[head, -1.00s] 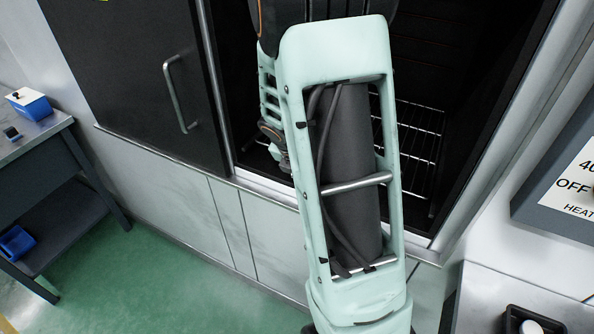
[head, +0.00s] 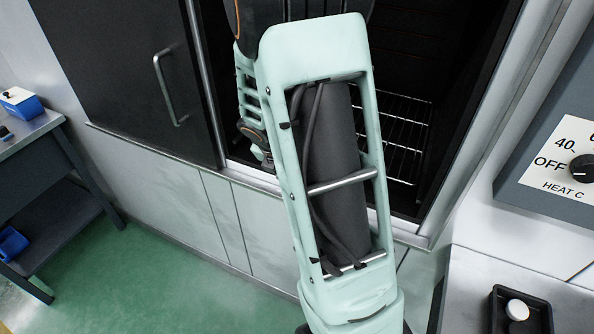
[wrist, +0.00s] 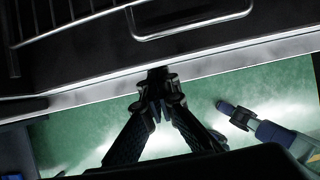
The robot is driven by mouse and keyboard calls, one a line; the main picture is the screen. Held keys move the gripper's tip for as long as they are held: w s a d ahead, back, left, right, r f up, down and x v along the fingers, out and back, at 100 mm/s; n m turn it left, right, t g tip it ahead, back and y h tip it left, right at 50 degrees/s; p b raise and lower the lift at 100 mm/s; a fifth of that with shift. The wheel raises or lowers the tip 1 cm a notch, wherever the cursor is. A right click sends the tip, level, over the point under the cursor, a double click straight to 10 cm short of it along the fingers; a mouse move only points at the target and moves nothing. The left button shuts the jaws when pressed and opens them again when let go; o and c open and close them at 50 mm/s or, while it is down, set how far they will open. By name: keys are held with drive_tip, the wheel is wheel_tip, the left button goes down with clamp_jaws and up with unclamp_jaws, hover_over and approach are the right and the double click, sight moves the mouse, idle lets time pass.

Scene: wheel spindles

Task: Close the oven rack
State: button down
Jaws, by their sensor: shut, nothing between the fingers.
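The oven rack (head: 404,124) is a shiny wire grid inside the dark open oven chamber, right of my arm in the head view. My arm covers its left part, so I cannot tell how far out it sits. Thin wires of a rack (wrist: 75,33) also show at the upper left of the wrist view. My gripper (wrist: 157,76) is shut and empty, its fingertips near the pale metal edge at the chamber's front. They seem apart from the rack wires. In the head view the fingers are hidden.
A dark door panel (head: 125,75) with a metal handle (head: 168,90) stands left of the opening. A heater control panel (head: 560,150) and a counter with a small black tray (head: 520,312) are at the right. A blue-grey workbench (head: 45,140) stands at the left. Green floor is clear between.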

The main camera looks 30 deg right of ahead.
drive_tip(key=p+v, duration=0.1)
drive_tip(key=v, duration=0.9)
drive_tip(key=shift+a, duration=0.25)
